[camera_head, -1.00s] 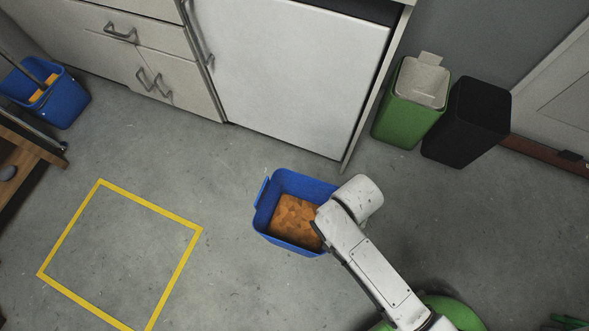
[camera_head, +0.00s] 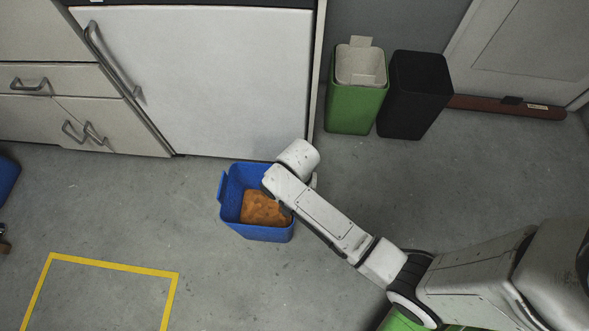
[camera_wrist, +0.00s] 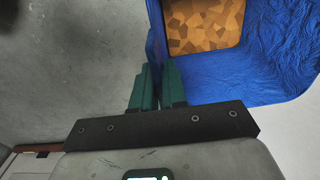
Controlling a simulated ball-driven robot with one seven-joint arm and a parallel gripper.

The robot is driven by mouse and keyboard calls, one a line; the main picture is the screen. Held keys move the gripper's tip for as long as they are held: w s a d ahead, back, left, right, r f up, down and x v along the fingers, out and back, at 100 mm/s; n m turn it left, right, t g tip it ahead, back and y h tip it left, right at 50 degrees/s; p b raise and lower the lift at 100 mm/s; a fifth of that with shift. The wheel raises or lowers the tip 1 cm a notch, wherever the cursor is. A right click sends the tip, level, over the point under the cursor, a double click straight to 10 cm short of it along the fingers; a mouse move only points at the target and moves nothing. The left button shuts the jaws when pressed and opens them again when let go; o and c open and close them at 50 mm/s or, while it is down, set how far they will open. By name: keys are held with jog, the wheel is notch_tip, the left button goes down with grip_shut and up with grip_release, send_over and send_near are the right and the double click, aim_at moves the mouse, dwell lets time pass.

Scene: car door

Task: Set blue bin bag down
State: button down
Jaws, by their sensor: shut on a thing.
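The blue bin bag (camera_head: 233,187) is an open-topped, wrinkled blue container with brown-orange patterned contents (camera_head: 264,208) inside. It is upright in front of the white appliance door in the head view. In the wrist view the bag (camera_wrist: 262,75) fills the upper right. My gripper (camera_wrist: 156,68) has two green fingers, shut on the bag's near-left edge, one on each side of the wall. In the head view my wrist covers the bag's right side and hides the fingers. I cannot tell whether the bag's base touches the floor.
A yellow floor outline (camera_head: 115,264) lies at lower left, its inside empty. A green bin (camera_head: 352,108) and a black bin (camera_head: 413,100) stand at the upper right. The white appliance door (camera_head: 210,80) and drawers (camera_head: 60,80) line the back. The grey floor between is clear.

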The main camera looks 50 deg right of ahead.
jog(key=f, duration=0.1)
jog(key=w+f+b, duration=0.1)
jog(key=f, duration=0.1)
jog(key=f+b, duration=0.1)
jog(key=shift+w+d+f, duration=0.2)
jog(key=shift+d+f, duration=0.1)
jog(key=shift+f, duration=0.05)
jog(key=c, duration=1.2)
grip_release()
jog(key=shift+f, duration=0.1)
jog(key=shift+o, duration=0.2)
